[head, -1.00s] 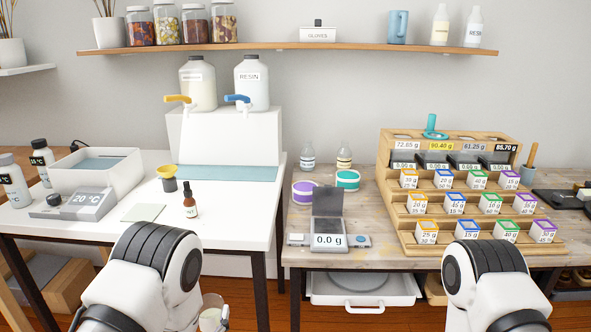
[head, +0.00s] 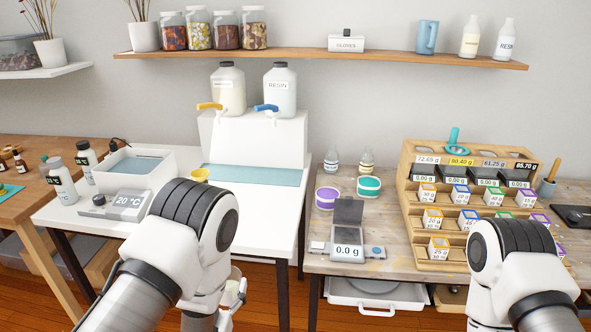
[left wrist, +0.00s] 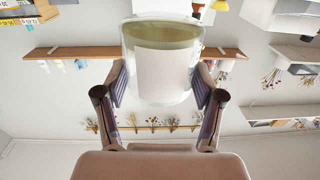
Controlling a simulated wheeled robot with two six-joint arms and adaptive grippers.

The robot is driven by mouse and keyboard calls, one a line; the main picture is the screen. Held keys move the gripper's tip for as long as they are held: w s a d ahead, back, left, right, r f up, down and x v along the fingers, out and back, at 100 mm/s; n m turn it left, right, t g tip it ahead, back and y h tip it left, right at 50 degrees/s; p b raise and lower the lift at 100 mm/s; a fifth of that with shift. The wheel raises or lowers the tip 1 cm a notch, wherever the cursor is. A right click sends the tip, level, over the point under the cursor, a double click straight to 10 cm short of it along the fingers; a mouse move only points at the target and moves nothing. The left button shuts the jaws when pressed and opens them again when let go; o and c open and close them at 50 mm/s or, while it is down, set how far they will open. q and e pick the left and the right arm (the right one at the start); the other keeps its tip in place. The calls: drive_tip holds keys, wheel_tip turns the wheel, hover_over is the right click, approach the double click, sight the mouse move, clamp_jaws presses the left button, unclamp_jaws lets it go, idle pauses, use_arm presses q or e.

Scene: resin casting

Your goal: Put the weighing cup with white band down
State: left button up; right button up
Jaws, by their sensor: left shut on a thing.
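The weighing cup with white band (left wrist: 163,70) fills the top middle of the left wrist view. It is clear, with a broad white band and some yellowish liquid showing inside. My left gripper (left wrist: 160,98) is shut on it, with one finger on each side. Only a small part of the cup shows there. My right arm is at the lower right; its gripper is out of frame.
The white table (head: 262,208) holds a bath, a 20 °C unit and a yellow-topped cup (head: 199,175). A scale reading 0.0 g (head: 347,250) stands on the wooden bench (head: 385,262), left of a tiered rack (head: 412,205) of labelled boxes. Resin jugs stand behind.

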use_arm(q)
drive_tip(key=s+d+r+m+g+h, duration=0.45)
drive_tip(key=s+d+m+h, duration=0.4)
drive_tip(key=d+h, duration=0.4)
drive_tip(key=shift+w+d+f+m+g+h, duration=0.4)
drive_tip(key=shift+f+m+g+h, duration=0.45)
drive_tip(key=shift+m+g, duration=0.9)
drive_tip(key=shift+w+d+f+m+g+h, duration=0.2)
drive_tip(key=shift+w+f+m+g+h, duration=0.7)
drive_tip(key=shift+g, duration=1.45)
drive_tip(key=shift+w+d+f+m+g+h, duration=0.4)
drive_tip(key=shift+m+g+h, duration=0.6)
drive_tip(key=shift+m+g, duration=0.9)
